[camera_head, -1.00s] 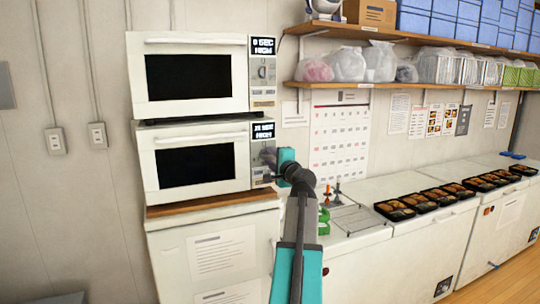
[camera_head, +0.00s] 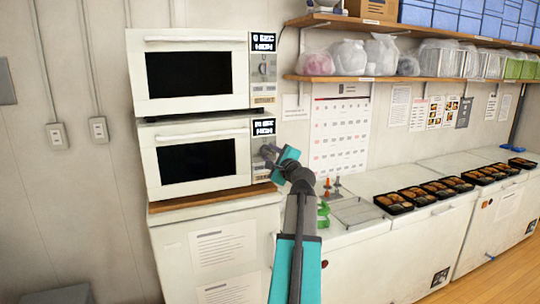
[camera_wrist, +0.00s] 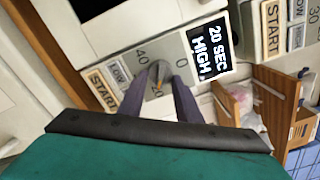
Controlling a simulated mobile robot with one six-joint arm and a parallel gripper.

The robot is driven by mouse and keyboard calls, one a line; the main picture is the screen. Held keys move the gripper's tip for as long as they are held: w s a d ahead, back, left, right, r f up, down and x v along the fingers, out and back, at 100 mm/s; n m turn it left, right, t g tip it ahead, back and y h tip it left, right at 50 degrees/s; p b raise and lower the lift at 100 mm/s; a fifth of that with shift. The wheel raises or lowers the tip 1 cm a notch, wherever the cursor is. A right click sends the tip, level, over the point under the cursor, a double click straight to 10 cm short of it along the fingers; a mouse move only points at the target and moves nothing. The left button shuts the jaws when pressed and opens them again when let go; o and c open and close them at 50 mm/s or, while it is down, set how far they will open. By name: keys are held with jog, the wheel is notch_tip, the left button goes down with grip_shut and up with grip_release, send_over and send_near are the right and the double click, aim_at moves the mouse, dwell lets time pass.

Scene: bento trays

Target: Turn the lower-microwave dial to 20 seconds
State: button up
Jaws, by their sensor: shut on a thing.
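The lower microwave (camera_head: 195,160) is white with a dark window and stands under the upper microwave. Its dial (camera_wrist: 157,75) is between the fingers of my gripper (camera_wrist: 160,85) in the wrist view, and the fingers are shut on it. The dial has an orange mark, with 0 and 40 printed around it. The lower display reads "20 SEC HIGH" in the wrist view (camera_wrist: 208,48). In the head view, my gripper (camera_head: 268,157) meets the right-hand panel of the lower microwave, and the dial is mostly hidden behind it.
The upper microwave (camera_head: 190,72) shows "0 SEC HIGH". The START button (camera_wrist: 103,90) lies close to the dial. A shelf (camera_head: 400,77) with bagged goods hangs to the right, above white freezers (camera_head: 380,252) carrying several bento trays (camera_head: 438,189).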

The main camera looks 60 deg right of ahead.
jog(key=shift+w+r, duration=0.1)
jog(key=shift+r, duration=0.2)
jog(key=o, duration=0.9)
jog(key=shift+o, duration=0.6)
jog(key=shift+w+f, duration=0.1)
jog(key=shift+f, duration=0.15)
jog(key=b+v, duration=0.4)
jog(key=v, duration=1)
